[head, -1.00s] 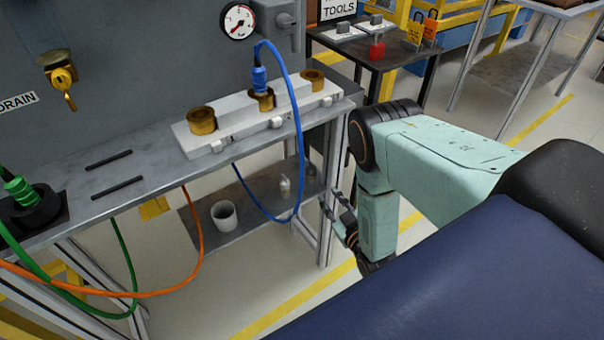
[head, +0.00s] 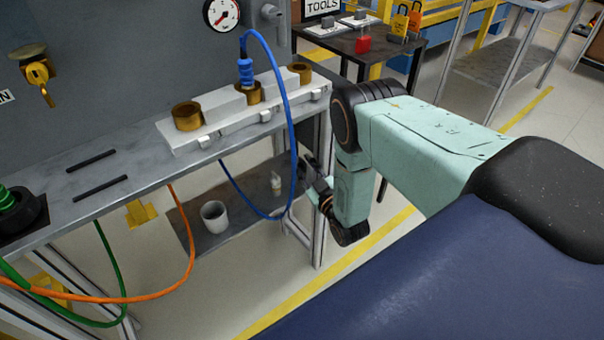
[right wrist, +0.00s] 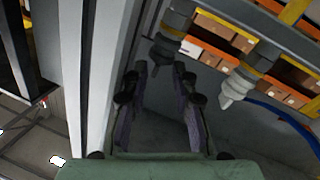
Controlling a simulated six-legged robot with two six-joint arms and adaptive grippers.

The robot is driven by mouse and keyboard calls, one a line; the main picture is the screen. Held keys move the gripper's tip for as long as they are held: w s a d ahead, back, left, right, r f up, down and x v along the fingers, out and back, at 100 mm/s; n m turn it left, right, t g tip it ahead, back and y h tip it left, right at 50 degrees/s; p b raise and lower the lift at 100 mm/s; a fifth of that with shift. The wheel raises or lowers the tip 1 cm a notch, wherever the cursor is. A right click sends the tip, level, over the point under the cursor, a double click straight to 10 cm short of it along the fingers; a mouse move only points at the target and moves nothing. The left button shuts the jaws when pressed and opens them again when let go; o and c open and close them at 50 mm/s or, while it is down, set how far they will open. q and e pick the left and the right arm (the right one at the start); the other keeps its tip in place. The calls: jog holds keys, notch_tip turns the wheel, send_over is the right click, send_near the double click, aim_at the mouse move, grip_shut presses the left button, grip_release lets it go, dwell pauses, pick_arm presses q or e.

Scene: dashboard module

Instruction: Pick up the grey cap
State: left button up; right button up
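In the right wrist view, a grey stepped, tapering piece (right wrist: 235,88) shows right of my right gripper (right wrist: 160,75), and a similar grey piece (right wrist: 170,45) shows beyond its fingertips. I cannot tell which is the grey cap. In the head view, a small pale piece (head: 276,183) shows under the bench by the lower shelf and may be one of them. My right gripper (head: 311,172) is just right of it, beside the bench leg. Its fingers are apart, with nothing between them. My left gripper is not in view.
The bench (head: 90,185) is above and left of the gripper. A blue cable (head: 291,130) loops down close to the gripper. A pale cup (head: 214,215) stands on the lower shelf (head: 205,243). Clear floor lies in front.

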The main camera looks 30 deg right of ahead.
jog(key=shift+w+a, duration=0.1)
jog(key=shift+w, duration=0.1)
jog(key=shift+c, duration=0.7)
grip_shut()
jog(key=shift+s, duration=0.1)
jog(key=shift+r, duration=0.1)
